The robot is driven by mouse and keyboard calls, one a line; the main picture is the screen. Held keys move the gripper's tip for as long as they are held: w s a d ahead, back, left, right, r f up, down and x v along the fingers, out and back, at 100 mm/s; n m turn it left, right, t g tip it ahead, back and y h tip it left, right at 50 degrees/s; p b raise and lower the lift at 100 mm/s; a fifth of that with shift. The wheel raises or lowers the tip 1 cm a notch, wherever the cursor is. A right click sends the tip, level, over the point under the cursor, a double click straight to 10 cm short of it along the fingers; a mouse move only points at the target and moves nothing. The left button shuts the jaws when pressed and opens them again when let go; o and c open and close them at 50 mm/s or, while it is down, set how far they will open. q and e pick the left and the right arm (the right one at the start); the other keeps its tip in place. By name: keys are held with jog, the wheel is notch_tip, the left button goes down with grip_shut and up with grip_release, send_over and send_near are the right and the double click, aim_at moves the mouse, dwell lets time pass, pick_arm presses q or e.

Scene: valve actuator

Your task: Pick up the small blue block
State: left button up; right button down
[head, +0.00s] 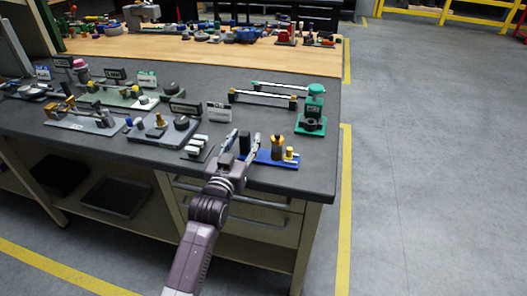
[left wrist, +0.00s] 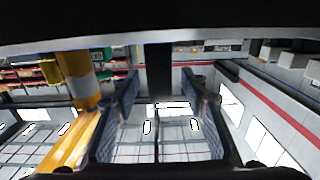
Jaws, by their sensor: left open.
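My left gripper (head: 242,138) reaches over the front edge of the dark bench, fingers open. A black upright block (head: 244,144) stands between the fingers in the head view; contact cannot be told. Its dark shape (left wrist: 158,70) also shows between my left gripper's fingers (left wrist: 165,98) in the left wrist view. A flat blue plate (head: 262,158) lies just right of the gripper, with yellow-and-dark posts (head: 277,148) on it. A small blue piece (head: 128,122) sits farther left on the bench. Which blue thing is the small blue block, I cannot tell. My right gripper is out of view.
The dark bench (head: 325,170) holds several fixtures. A green device (head: 313,108) stands behind and right of the blue plate. White pieces (head: 197,146) lie left of the gripper. The wooden bench top (head: 200,50) behind is cluttered. The floor at right is clear.

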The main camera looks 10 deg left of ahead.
pick_arm(q)
jog(key=shift+w, duration=0.3)
grip_shut()
jog(key=shift+r, duration=0.15)
